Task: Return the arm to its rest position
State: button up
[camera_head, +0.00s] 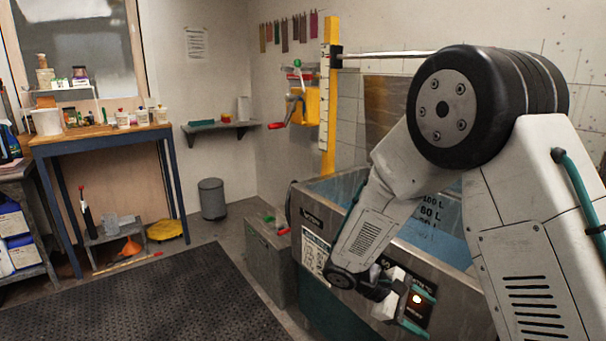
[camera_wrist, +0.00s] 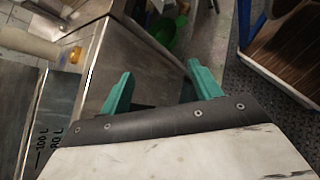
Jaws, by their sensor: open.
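My arm crosses the right side of the head view, bent over the front of a steel tank with blue liquid. My gripper (camera_head: 415,311) hangs low in front of the tank's front panel. In the wrist view my gripper (camera_wrist: 160,85) shows two teal fingers standing well apart, with nothing between them. The tank (camera_head: 315,215) has volume marks such as 80 L and 100 L on its inner wall; these marks also show at the left of the wrist view. Part of the tank is hidden behind my arm.
A grey box (camera_head: 268,262) stands left of the tank. A dark mat (camera_head: 150,305) covers the floor at the front left. A blue-legged workbench (camera_head: 100,134) with bottles stands at the back left. A grey bin (camera_head: 212,199) and a wall shelf (camera_head: 222,131) are at the back.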

jog(key=s+r+m+t+y, duration=0.4)
jog(key=s+r+m+y, duration=0.5)
jog(key=s+r, duration=1.1)
jog(key=shift+s+d+r+m+y, duration=0.15)
jog(key=shift+s+d+m+y, duration=0.15)
jog(key=shift+s+y, duration=1.4)
